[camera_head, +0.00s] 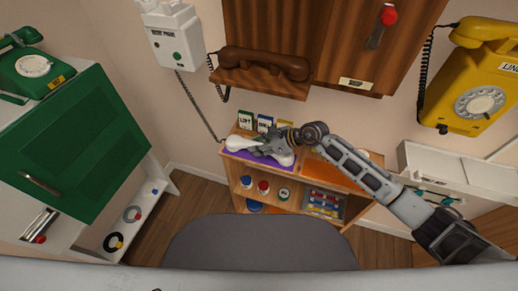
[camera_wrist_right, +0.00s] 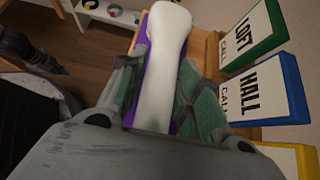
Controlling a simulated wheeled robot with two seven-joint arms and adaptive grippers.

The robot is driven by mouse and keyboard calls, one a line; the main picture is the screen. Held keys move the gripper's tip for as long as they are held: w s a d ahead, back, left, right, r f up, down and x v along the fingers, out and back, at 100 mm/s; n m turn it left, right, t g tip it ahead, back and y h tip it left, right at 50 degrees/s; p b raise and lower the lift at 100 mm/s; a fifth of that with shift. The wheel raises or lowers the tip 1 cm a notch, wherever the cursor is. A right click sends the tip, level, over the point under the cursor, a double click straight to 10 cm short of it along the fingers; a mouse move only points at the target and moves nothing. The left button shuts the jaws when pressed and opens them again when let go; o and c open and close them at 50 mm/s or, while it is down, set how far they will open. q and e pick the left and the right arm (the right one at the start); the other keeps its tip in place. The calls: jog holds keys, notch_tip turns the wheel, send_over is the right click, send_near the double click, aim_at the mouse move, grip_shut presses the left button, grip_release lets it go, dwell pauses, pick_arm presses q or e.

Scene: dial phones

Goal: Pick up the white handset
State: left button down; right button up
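The white handset (camera_wrist_right: 162,70) lies along a purple mat (camera_head: 237,155) on top of the wooden shelf unit. In the head view the handset (camera_head: 284,159) is partly covered by my right gripper (camera_head: 270,150). In the right wrist view my right gripper (camera_wrist_right: 158,88) is open, with one green-padded finger on each side of the handset. Strips of purple show between the handset and the fingers, so it does not look clamped. The near end of the handset is hidden behind the gripper body.
Upright cards, LOFT (camera_wrist_right: 252,35) and HALL (camera_wrist_right: 265,90) among them, stand close beside the right finger. A white wall box (camera_head: 172,40) has a cord running down to the shelf. A brown handset (camera_head: 265,63), a yellow phone (camera_head: 478,85) and a green cabinet (camera_head: 75,145) surround the area.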

pick_arm(q)
jog(key=shift+w, duration=0.1)
pick_arm(e)
grip_shut()
jog(key=shift+r, duration=0.1)
jog(key=shift+s+r, duration=0.2)
jog(key=shift+r, duration=0.15)
notch_tip(320, 180, up, 6)
pick_arm(q)
jog(key=shift+s+a+f+p, duration=0.1)
jog(key=shift+s+a+p, duration=0.2)
jog(key=shift+s, duration=0.15)
pick_arm(e)
jog(key=s+a, duration=0.3)
jog(key=s, duration=0.6)
jog(key=s+a, duration=0.3)
jog(key=s, duration=0.6)
jog(key=shift+s, duration=0.35)
pick_arm(q)
jog(key=shift+s, duration=0.1)
pick_arm(e)
jog(key=shift+w+r, duration=0.1)
jog(key=shift+r, duration=0.05)
